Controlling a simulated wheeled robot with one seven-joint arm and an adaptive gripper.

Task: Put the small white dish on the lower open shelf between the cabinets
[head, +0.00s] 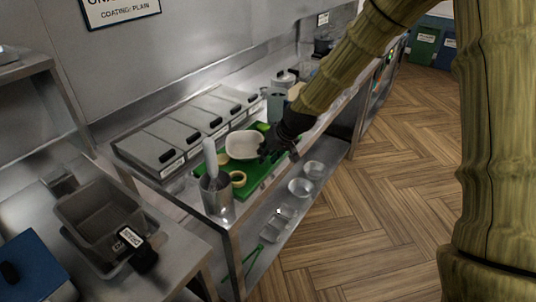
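The small white dish (243,144) is in the head view, over the green board (262,175) on the steel counter. It looks tilted towards the camera; whether it touches the board is unclear. My black gripper (267,152) is at the dish's right side and overlaps its rim. The fingers are small and dark, so I cannot tell whether they grip the dish. The lower open shelf (284,206) runs under the counter, with two metal bowls (301,187) (315,169), metal trays (275,226) and green-handled tongs (254,259) on it.
A metal container (217,196) with a utensil stands at the counter's near corner, beside tan rings (238,178). Lidded bins (187,135) line the back. A grey fryer-like basin (100,222) is at left. Wooden floor (370,220) is clear at right.

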